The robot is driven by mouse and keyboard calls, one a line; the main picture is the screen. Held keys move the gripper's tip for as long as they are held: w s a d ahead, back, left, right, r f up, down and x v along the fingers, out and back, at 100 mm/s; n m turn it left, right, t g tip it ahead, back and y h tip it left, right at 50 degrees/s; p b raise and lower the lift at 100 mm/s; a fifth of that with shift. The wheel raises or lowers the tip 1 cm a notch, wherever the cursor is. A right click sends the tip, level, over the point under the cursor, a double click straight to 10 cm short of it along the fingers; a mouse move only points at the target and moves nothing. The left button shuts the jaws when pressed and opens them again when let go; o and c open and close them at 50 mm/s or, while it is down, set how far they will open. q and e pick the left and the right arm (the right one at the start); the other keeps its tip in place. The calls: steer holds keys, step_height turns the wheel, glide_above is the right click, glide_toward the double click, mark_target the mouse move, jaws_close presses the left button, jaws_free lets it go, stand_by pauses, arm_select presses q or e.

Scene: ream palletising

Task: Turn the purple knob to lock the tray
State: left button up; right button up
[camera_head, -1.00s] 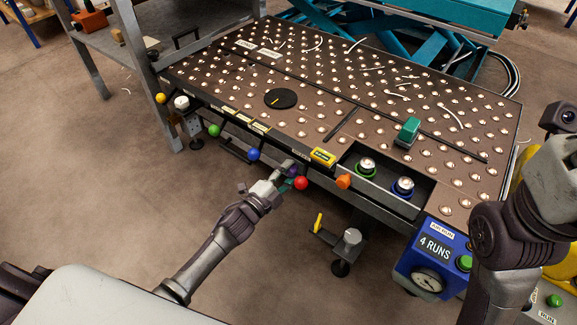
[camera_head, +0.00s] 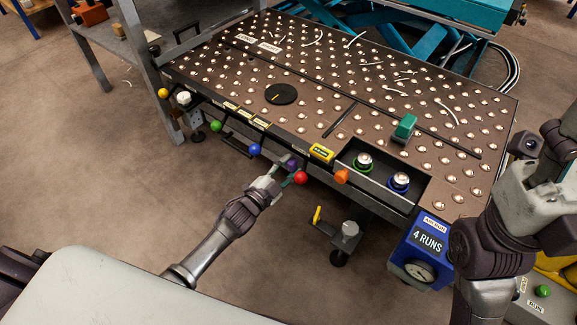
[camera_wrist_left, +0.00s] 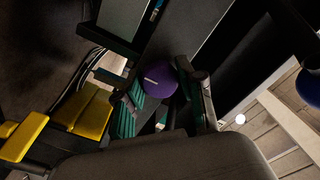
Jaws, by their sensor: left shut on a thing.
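The purple knob (camera_wrist_left: 160,79) sits between the fingers of my left gripper (camera_wrist_left: 166,100) in the left wrist view. In the head view only a small part of the purple knob (camera_head: 291,163) shows at the table's front edge, and my left gripper (camera_head: 282,176) is shut on it. A red knob (camera_head: 300,178) is just right of the gripper and a blue knob (camera_head: 254,149) is to its left. My right gripper (camera_head: 558,165) is at the right edge, partly cut off, and its fingers cannot be made out.
The dark ball-studded table (camera_head: 230,80) carries a black disc (camera_head: 281,94) and a green block (camera_head: 405,126). An orange knob (camera_head: 341,176), a green knob (camera_head: 215,126) and a yellow knob (camera_head: 163,93) line its front edge. A blue gauge box (camera_head: 419,250) hangs at the front right.

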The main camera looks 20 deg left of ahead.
arm_select(q)
steer(key=o, duration=1.1)
steer(key=shift+o, duration=0.2)
steer(key=v, duration=1.2)
